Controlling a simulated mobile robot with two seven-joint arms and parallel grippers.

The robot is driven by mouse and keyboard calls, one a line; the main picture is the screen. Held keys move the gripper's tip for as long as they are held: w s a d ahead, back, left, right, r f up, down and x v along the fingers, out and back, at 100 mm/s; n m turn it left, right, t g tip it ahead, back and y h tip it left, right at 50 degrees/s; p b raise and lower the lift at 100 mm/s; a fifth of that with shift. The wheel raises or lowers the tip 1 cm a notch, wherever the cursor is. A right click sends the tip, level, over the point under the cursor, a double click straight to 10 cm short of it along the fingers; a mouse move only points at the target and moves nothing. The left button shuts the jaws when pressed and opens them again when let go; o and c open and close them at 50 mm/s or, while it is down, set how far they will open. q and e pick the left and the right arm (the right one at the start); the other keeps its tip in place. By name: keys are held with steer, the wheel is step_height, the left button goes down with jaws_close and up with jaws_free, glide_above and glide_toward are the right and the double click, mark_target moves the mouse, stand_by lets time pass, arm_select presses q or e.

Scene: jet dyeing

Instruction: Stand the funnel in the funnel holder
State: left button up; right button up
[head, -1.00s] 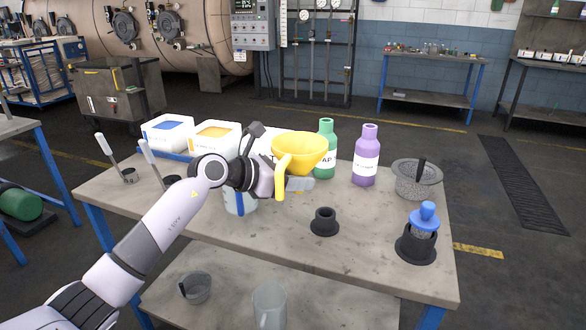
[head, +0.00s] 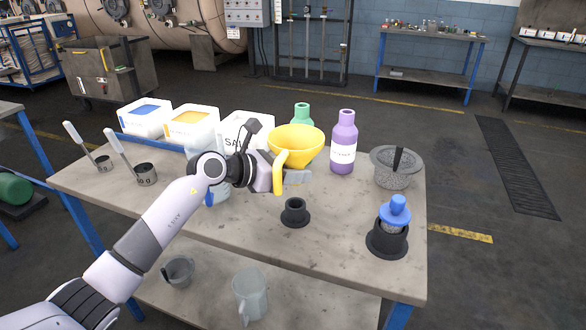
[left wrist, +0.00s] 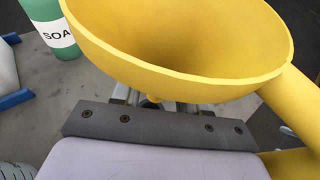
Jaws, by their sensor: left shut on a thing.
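The yellow funnel (head: 296,146) is held above the table by my left gripper (head: 292,176), bowl upward and roughly upright. In the left wrist view the funnel (left wrist: 180,45) fills the upper part, and the jaws are largely hidden beneath it. A small black ring-shaped holder (head: 295,213), open at the top and empty, stands on the table below and close to the gripper. I take it to be the funnel holder. A second black holder (head: 387,242) at the right carries a blue-topped piece (head: 396,210). My right gripper is not in view.
Behind the funnel stand a green bottle (head: 302,112), a purple bottle (head: 344,140) and white tubs (head: 190,128). A grey mortar-like bowl (head: 396,170) is at the right. Long-handled cups (head: 146,174) stand at the left. The table front (head: 330,255) is clear.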

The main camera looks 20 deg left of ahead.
mark_target(293, 201)
arm_select(q)
step_height(293, 201, down, 8)
steer(key=b, duration=0.6)
steer(key=shift+r, duration=0.25)
steer(key=shift+f, duration=0.35)
steer(key=shift+s+f, duration=0.1)
steer(key=shift+f, duration=0.05)
steer(key=shift+s+f+b, duration=0.1)
steer(key=shift+f+b, duration=0.3)
steer(key=shift+f, duration=0.05)
steer(key=o, duration=1.3)
steer(key=shift+c, duration=0.2)
steer(key=shift+a+r, duration=0.1)
steer(key=shift+r, duration=0.3)
